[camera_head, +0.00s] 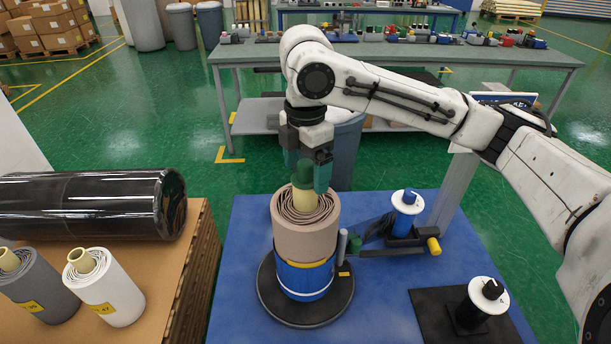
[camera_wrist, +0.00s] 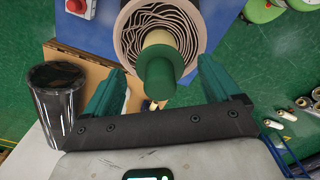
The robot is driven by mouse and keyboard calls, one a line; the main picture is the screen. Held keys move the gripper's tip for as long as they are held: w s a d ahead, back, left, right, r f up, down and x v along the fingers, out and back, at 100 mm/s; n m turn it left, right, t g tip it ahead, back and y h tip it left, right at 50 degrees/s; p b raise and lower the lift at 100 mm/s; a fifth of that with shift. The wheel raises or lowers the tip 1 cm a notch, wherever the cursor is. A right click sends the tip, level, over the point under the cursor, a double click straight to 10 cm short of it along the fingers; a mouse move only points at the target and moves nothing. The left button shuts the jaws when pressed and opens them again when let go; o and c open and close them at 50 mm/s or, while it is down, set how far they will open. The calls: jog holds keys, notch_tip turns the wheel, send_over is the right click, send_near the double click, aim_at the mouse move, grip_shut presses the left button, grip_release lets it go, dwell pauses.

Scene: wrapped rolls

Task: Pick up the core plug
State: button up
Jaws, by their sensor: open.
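The core plug (camera_wrist: 160,72) is a green cap seated on the cream core tube (camera_wrist: 158,42) of a wrapped roll (camera_wrist: 132,30). In the head view the roll (camera_head: 306,232) stands upright on a round dark base, and the cream tube (camera_head: 305,200) sticks out of its top. My gripper (camera_head: 307,176) is right above the roll, pointing down. In the wrist view its two teal fingers (camera_wrist: 160,80) are open, one on each side of the plug, with gaps on both sides. In the head view the fingers largely hide the plug.
The roll's base (camera_head: 270,300) stands on a blue platform (camera_head: 380,320). White-topped spools (camera_head: 408,201) stand to the right. At left, a brown pallet (camera_head: 190,270) carries a black wrapped roll (camera_head: 85,205) and two smaller upright rolls. A workbench (camera_head: 400,52) is behind.

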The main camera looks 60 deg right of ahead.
jog(key=shift+f, duration=0.25)
jog(key=c, duration=1.1)
jog(key=shift+r, duration=0.1)
jog(key=shift+c, duration=0.2)
